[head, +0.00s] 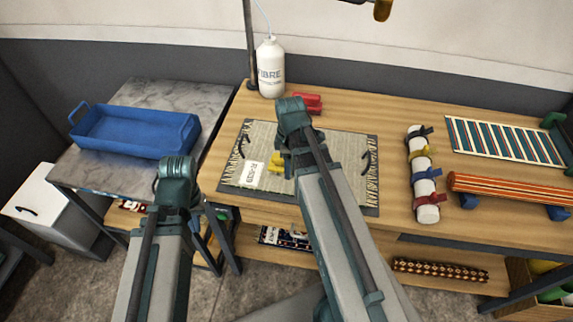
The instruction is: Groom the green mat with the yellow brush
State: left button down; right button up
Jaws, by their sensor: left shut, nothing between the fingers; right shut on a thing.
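A pale grey-green mat (343,185) with tan fringes at both ends lies flat on a dark-edged board on the wooden bench. A white paper tag (251,174) lies on its left part. My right gripper (284,150) is over the mat, shut on the yellow brush (276,166). The brush is mostly hidden behind the gripper, and I cannot tell whether it touches the mat. My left gripper (177,172) is shut and empty, in front of the gap between the grey side table and the bench.
A blue tray (120,132) stands on the grey table at left. A white bottle (270,68) and red items (308,103) are behind the mat. A tied white roll (423,175), a striped mat (505,142) and an orange striped roll (510,188) occupy the right.

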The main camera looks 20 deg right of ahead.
jog(key=shift+s+d+f, duration=0.1)
jog(key=shift+s+d, duration=0.4)
jog(key=shift+d, duration=0.2)
jog(key=shift+s+d, duration=0.45)
jog(key=shift+d, duration=0.25)
jog(key=shift+s+d, duration=0.1)
jog(key=shift+s+d, duration=0.6)
jog(key=shift+d, duration=0.35)
jog(key=shift+s+d, duration=0.65)
jog(key=shift+d, duration=0.25)
jog(key=shift+s+d, duration=0.6)
jog(key=shift+d, duration=0.35)
jog(key=shift+s+d, duration=0.5)
jog(key=shift+d, duration=0.25)
jog(key=shift+s+d, duration=0.45)
jog(key=shift+d, duration=0.25)
jog(key=shift+s+d, duration=0.65)
jog(key=shift+d, duration=0.25)
jog(key=shift+s+d, duration=0.35)
jog(key=shift+d, duration=0.15)
